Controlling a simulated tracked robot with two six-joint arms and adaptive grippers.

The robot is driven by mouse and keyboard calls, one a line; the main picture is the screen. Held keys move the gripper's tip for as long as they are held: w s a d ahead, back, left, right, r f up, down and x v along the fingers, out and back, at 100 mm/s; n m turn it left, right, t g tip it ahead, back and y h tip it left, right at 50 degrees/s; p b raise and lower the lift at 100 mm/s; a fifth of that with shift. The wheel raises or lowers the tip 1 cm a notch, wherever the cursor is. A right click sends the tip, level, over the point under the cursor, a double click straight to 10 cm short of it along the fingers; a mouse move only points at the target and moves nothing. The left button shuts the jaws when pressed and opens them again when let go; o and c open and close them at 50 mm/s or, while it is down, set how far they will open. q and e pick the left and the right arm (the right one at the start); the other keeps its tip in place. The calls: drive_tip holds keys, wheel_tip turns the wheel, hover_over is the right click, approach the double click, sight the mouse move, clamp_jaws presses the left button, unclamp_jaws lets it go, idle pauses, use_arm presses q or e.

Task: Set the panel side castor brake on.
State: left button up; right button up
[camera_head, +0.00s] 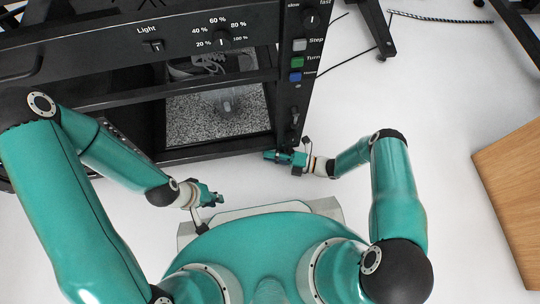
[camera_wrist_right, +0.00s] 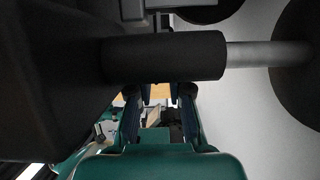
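The turntable machine's black frame (camera_head: 215,152) stands in front of me, with its control panel (camera_head: 305,45) at the right side. My right gripper (camera_head: 280,156) is low at the bottom corner below the panel. In the right wrist view its two fingers (camera_wrist_right: 160,105) are apart, with nothing visible between them. Just beyond them is a black cylinder (camera_wrist_right: 165,55) on a grey rod (camera_wrist_right: 265,55), with a dark round part (camera_wrist_right: 298,55) at the right, possibly a castor wheel. I cannot make out the brake lever. My left gripper (camera_head: 212,197) is away from the machine; its finger opening is unclear.
A wooden surface (camera_head: 515,205) is at the right. A black stand leg (camera_head: 382,35) and cables (camera_head: 440,18) lie at the back right. The white floor is clear between my right arm and the wood.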

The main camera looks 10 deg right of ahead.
drive_tip(key=shift+w+a, duration=0.1)
drive_tip(key=shift+a, duration=0.1)
clamp_jaws()
drive_tip(key=shift+f, duration=0.1)
drive_tip(key=shift+w+f+n+y, duration=0.1)
drive_tip(key=shift+f+n+y, duration=0.35)
drive_tip(key=shift+n, duration=0.55)
drive_tip(key=shift+w+f+n+y, duration=0.1)
drive_tip(key=shift+f+n+y, duration=0.35)
drive_tip(key=shift+n, duration=0.55)
drive_tip(key=shift+f, duration=0.1)
unclamp_jaws()
